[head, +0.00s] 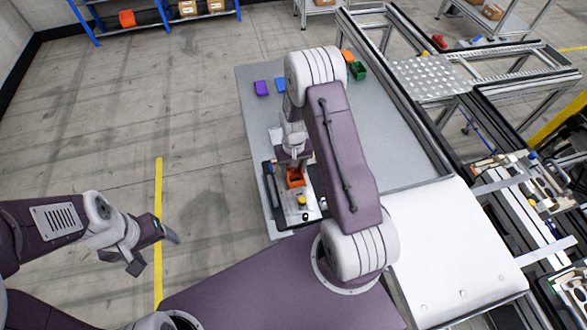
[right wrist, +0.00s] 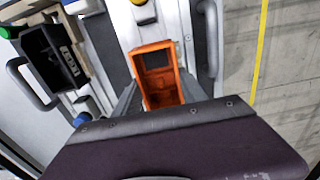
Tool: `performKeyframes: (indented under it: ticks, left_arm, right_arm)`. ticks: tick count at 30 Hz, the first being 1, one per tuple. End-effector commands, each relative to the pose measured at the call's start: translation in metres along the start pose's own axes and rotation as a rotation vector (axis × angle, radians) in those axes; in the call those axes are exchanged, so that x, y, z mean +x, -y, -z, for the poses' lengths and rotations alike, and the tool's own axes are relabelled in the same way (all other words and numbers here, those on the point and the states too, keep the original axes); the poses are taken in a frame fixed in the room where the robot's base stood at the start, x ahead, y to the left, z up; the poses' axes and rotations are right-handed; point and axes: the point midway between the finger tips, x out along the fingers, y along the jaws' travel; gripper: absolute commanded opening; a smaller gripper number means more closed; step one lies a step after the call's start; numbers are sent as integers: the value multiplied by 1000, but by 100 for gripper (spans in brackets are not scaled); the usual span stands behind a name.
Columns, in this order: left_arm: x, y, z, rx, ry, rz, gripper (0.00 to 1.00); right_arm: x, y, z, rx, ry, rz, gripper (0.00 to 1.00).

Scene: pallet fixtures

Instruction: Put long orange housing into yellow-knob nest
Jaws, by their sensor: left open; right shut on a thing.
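The orange housing (head: 296,178) is an open-topped, box-like part with a recess inside. It also shows in the right wrist view (right wrist: 160,52). My right gripper (head: 295,168) points down and is shut on the housing, a finger on each side. The housing is over the fixture pallet (head: 312,208), beside the yellow knob (head: 301,200); this knob also shows at the top of the right wrist view (right wrist: 139,3). I cannot tell whether the housing touches the nest, as its underside is hidden. My left gripper (head: 154,251) is open and empty over the floor, away from the table.
The pallet has metal handles (right wrist: 211,38), a black housing (right wrist: 48,58), a green knob (right wrist: 5,32) and a blue knob (right wrist: 82,119). On the grey table (head: 400,150) are a purple part (head: 261,88), a green part (head: 357,71) and an orange part (head: 347,56).

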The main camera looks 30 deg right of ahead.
Motion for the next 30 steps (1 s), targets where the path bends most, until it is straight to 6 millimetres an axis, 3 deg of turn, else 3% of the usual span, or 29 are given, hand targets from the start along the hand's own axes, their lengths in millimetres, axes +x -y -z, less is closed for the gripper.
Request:
performKeyframes:
  ticks: [21,22,24,30]
  left_arm:
    - [16,0,-2,0,0,0,74]
    - [15,0,-2,0,0,0,74]
    - [15,0,-2,0,0,0,74]
    - [15,0,-2,0,0,0,74]
  right_arm:
    - [21,0,0,0,-1,0,3]
    - [20,0,0,0,-1,0,57]
    - [19,0,0,0,-1,0,74]
    - [19,0,0,0,0,0,74]
